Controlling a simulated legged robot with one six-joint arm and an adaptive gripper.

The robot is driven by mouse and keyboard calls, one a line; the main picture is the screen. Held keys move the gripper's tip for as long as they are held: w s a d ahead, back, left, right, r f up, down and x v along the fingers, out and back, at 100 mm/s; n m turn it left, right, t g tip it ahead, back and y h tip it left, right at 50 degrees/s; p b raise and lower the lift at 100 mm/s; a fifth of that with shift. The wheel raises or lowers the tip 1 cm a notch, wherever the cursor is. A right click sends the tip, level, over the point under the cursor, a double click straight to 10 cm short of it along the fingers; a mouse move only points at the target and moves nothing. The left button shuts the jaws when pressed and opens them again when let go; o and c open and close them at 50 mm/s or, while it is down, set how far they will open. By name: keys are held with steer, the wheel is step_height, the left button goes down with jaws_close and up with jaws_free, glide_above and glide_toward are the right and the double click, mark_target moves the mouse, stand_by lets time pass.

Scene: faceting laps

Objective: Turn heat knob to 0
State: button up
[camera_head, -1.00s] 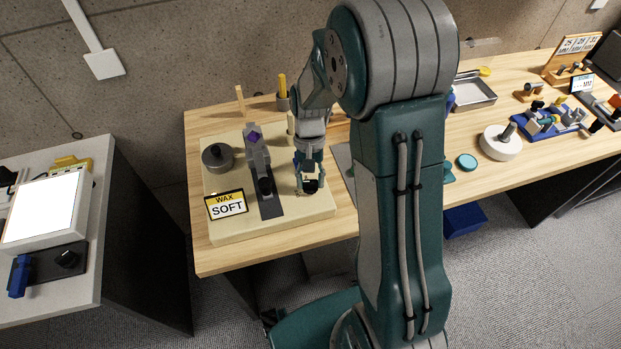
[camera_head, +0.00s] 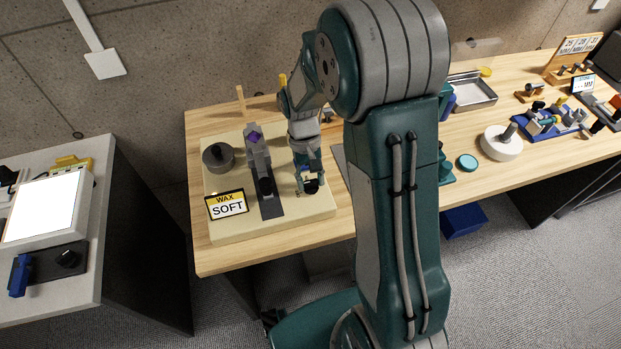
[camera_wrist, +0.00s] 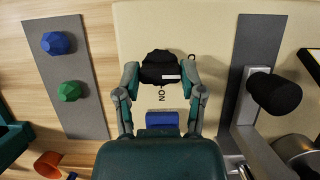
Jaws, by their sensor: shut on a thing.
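The heat knob (camera_wrist: 159,68) is black with a white mark on its lower right edge. It stands on the cream base board (camera_wrist: 220,20) and sits between both fingertips of my gripper (camera_wrist: 161,76), which is shut on it. The printed letters "NO" or "ON" (camera_wrist: 162,94) are beside the knob, and a small round character like a "0" (camera_wrist: 192,58) is at its right. In the head view, my gripper (camera_head: 310,183) is over the right part of the board and partly hides the knob (camera_head: 312,187).
A dark strip with a grey fixture (camera_head: 263,172) stands left of my gripper. A round dark pot (camera_head: 218,157) and a "WAX SOFT" sign (camera_head: 227,204) are further left. In the wrist view, a grey strip holds blue (camera_wrist: 56,43) and green (camera_wrist: 70,91) stones.

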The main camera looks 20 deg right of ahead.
steer(key=o, duration=1.1)
steer(key=shift+w+a, duration=0.1)
steer(key=shift+w, duration=0.05)
steer(key=shift+o, duration=0.2)
steer(key=v, duration=1.2)
step_height(320, 180, up, 8)
steer(key=t, duration=0.5)
glide_above(314, 200)
steer(key=s+r+t, duration=0.3)
steer(key=s+t, duration=0.2)
steer(key=s, duration=0.6)
